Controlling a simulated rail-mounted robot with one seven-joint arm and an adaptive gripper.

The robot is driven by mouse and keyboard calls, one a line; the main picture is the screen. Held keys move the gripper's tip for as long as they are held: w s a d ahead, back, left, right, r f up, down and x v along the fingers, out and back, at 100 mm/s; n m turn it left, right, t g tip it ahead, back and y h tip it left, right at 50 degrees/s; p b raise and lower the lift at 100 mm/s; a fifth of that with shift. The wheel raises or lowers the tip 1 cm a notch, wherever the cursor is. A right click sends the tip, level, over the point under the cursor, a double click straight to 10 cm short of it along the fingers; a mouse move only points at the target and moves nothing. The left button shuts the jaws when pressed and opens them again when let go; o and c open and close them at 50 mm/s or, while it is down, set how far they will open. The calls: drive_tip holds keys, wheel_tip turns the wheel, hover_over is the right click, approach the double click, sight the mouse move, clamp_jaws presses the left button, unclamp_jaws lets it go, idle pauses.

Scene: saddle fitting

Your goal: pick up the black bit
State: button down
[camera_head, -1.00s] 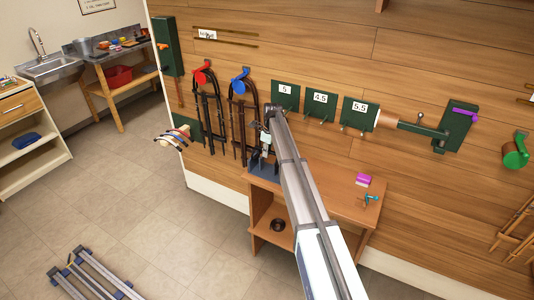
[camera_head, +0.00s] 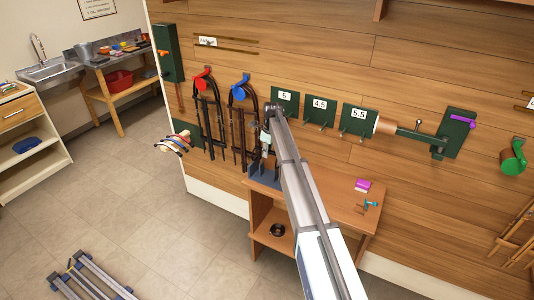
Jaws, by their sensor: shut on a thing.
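My gripper (camera_head: 266,152) is small and partly hidden at the far end of my arm, in front of the wooden wall and above the left end of the small wooden table (camera_head: 335,205). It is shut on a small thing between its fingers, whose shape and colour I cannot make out. I cannot pick out the black bit for certain anywhere. Green plates labelled 5 (camera_head: 285,103), 4.5 (camera_head: 320,110) and 5.5 (camera_head: 358,118) with hooks are on the wall to the right of my gripper.
Dark bridles hang under a red holder (camera_head: 205,82) and a blue holder (camera_head: 240,90), close left of my gripper. A dark blue-grey stand (camera_head: 264,178) is on the table below it. A pink block (camera_head: 362,186) lies further right. A dark round thing (camera_head: 277,230) is on the lower shelf.

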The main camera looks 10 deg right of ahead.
drive_tip(key=shift+s, duration=0.1)
idle(0.3)
drive_tip(key=s+a+r, duration=0.2)
drive_tip(key=s+a, duration=0.2)
drive_tip(key=s, duration=0.1)
drive_tip(key=shift+s+a+p, duration=0.15)
drive_tip(key=shift+s+p, duration=0.05)
drive_tip(key=shift+p, duration=0.25)
idle(0.6)
